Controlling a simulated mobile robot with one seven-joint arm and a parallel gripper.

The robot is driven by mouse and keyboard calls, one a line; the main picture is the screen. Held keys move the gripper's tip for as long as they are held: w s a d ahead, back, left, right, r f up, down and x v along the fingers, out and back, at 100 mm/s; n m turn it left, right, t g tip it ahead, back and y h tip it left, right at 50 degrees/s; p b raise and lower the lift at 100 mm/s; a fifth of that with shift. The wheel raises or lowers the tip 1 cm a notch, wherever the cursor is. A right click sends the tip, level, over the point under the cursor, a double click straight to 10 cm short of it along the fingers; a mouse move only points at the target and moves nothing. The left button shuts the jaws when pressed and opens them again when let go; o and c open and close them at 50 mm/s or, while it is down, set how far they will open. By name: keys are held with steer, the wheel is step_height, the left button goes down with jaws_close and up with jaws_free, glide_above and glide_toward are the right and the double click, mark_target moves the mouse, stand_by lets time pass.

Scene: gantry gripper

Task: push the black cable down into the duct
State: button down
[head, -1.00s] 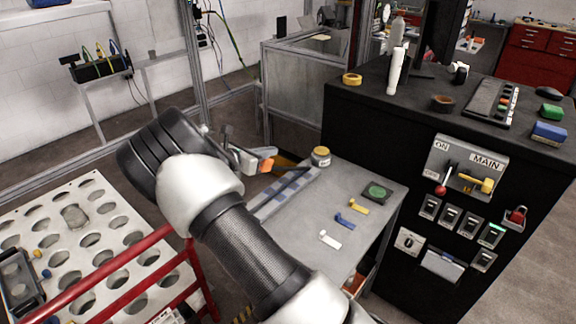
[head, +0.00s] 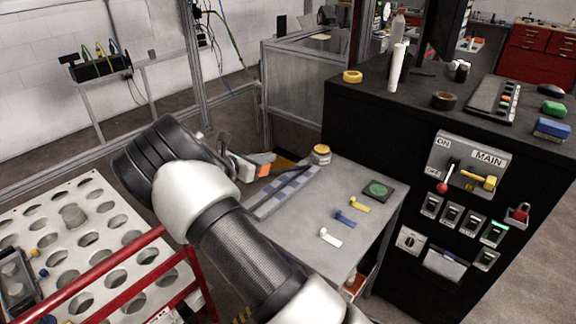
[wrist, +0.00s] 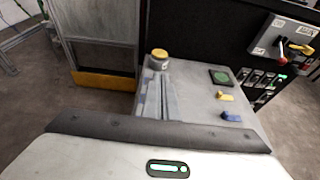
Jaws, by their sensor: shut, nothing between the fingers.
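The duct (head: 285,192) is a long, narrow grey-blue channel lying along the left side of a grey bench. In the wrist view the duct (wrist: 158,98) runs away from me, its near end hidden behind my own wrist housing. My gripper (head: 262,164), grey with an orange patch, shows in the head view near the duct's far part. It looks to be above or beside the duct, and I cannot tell whether it touches. It is shut and empty. Its fingertips are hidden in the wrist view.
The bench (head: 325,262) also holds a yellow-lidded jar (head: 320,154), a green disc on a dark plate (head: 377,189), and yellow, blue and white clips. A black cabinet (head: 375,135) with switches stands right. A red-railed rack (head: 110,277) with a holed white top is left.

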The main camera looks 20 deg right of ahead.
steer(key=shift+s+a+f+b, duration=0.5)
steer(key=shift+f+b, duration=0.65)
steer(key=shift+f, duration=0.85)
steer(key=shift+s+a+f+b, duration=0.25)
steer(key=shift+a+f+b, duration=0.4)
steer(key=shift+f+b, duration=0.95)
steer(key=shift+s+a+f+b, duration=0.4)
steer(key=shift+a+f+b, duration=0.3)
steer(key=shift+f, duration=1.7)
steer(key=shift+s+a+r+p, duration=0.3)
steer(key=shift+r+p, duration=0.1)
steer(key=shift+r, duration=0.1)
steer(key=shift+s+a+r+p, duration=0.15)
steer(key=shift+a+r+p, duration=0.1)
steer(key=shift+r+p, duration=0.2)
steer(key=p+v, duration=0.2)
steer(key=v, duration=0.5)
